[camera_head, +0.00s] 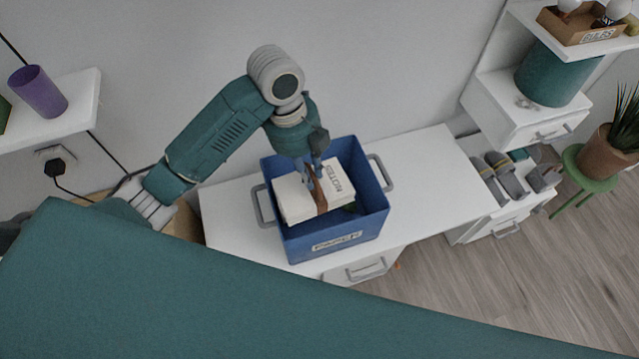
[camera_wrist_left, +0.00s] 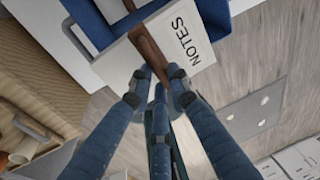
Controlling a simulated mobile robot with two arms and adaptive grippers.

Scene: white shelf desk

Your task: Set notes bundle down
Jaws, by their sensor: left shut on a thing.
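The notes bundle (camera_head: 300,203) is a white block with a brown strap and the label NOTES. It shows over the opening of a blue bin (camera_head: 290,248), within its rim as seen from the head. How far it is above the bin's floor I cannot tell. My left gripper (camera_head: 314,183) comes down from above and is shut on the bundle at the strap. In the left wrist view the bundle (camera_wrist_left: 195,38) is at the fingertips (camera_wrist_left: 157,85), with part of the bin behind it. My right gripper is not in view.
The bin has grey side handles and stands on a white desk (camera_head: 432,190), with bare desk to its right. At right are a box of bulbs (camera_head: 585,32), a green cylinder (camera_head: 555,78) and a potted plant (camera_head: 607,152).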

